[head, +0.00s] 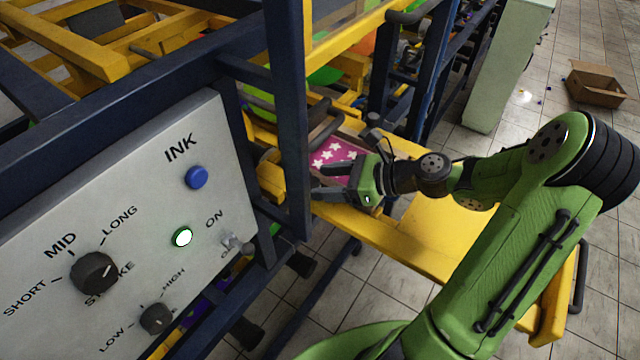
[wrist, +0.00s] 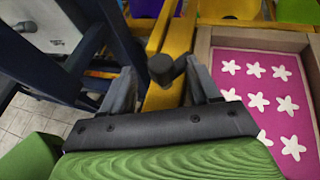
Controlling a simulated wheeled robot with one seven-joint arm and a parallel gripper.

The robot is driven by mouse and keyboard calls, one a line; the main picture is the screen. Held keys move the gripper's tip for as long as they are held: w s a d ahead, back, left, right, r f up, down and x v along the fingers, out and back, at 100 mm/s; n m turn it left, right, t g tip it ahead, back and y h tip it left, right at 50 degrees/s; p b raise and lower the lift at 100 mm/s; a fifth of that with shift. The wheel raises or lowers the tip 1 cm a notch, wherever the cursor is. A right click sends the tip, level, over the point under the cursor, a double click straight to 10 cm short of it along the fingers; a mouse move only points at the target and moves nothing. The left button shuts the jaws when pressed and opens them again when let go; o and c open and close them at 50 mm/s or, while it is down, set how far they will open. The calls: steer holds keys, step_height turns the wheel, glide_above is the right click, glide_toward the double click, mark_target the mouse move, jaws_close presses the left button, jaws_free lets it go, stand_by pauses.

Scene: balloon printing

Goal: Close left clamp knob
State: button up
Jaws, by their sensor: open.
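The clamp knob (wrist: 162,69) is a black round-headed piece with a short arm to its right. It stands over a yellow bar in the wrist view, between the fingertips of my gripper (wrist: 160,78). The fingers are apart, one on each side of the knob; I cannot tell whether either touches it. In the head view my gripper (head: 319,183) points left towards the dark blue upright post, beside the pink screen. The knob cannot be made out clearly there. The pink screen with white stars (wrist: 260,92) lies in a wooden frame right of the fingers.
A dark blue post (head: 291,120) stands close by the fingertips. A control panel (head: 130,215) with knobs and a blue button is at the left. The yellow machine frame (head: 430,235) runs under my arm. A cardboard box (head: 596,88) lies on the tiled floor at the far right.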

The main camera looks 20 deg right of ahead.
steer(key=shift+x, duration=1.2)
steer(key=shift+d, duration=0.1)
steer(key=c, duration=1)
steer(key=shift+t, duration=0.3)
steer(key=shift+c, duration=0.2)
